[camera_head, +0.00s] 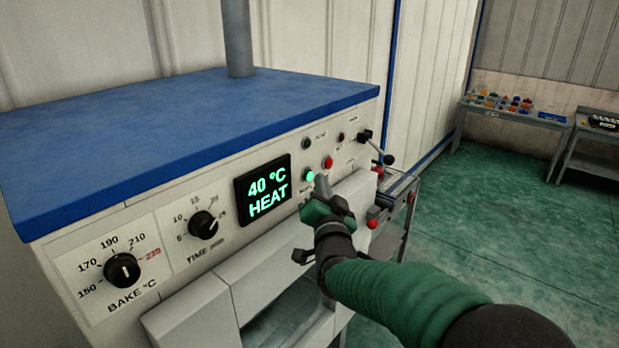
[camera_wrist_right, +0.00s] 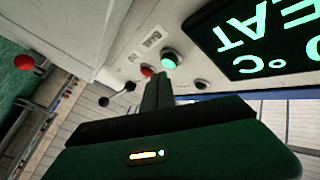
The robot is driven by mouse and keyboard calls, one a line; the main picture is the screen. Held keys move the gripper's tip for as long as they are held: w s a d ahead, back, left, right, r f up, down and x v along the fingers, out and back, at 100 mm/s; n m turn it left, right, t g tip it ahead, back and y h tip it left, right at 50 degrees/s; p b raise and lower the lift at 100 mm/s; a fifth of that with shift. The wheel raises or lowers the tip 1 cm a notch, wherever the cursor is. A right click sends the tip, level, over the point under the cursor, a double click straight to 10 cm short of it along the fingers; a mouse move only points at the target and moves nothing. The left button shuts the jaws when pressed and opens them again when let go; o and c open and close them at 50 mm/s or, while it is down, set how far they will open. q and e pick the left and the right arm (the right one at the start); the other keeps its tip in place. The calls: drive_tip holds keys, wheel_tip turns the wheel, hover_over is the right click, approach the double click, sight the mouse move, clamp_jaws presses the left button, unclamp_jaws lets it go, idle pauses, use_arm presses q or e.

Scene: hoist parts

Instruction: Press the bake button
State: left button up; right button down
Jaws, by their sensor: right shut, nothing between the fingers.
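The oven's front panel (camera_head: 225,238) carries a lit green button (camera_head: 309,174) and a red button (camera_head: 327,162) right of the display. Their small labels are unreadable, so I cannot tell which is marked bake. My right gripper (camera_head: 321,184) is shut and empty, its fingertips just right of and below the green button. In the right wrist view the shut fingers (camera_wrist_right: 158,90) point at the panel, just below the green button (camera_wrist_right: 169,60) and red button (camera_wrist_right: 147,71). I cannot tell whether they touch. My left gripper is not in view.
The display (camera_head: 264,190) reads 40 °C HEAT. A bake dial (camera_head: 122,270) and time dial (camera_head: 203,224) sit left of it. A black-knobbed lever (camera_head: 389,159) juts out at the panel's right end. Tables with parts (camera_head: 515,112) stand far right; the green floor between is clear.

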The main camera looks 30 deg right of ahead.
drive_tip(key=s, duration=0.1)
drive_tip(key=s+d+b, duration=0.1)
drive_tip(key=s, duration=0.1)
drive_tip(key=s+d+b, duration=0.1)
drive_tip(key=shift+s, duration=0.35)
drive_tip(key=shift+w, duration=0.1)
drive_tip(key=shift+a+f, duration=0.1)
drive_tip(key=shift+f, duration=0.05)
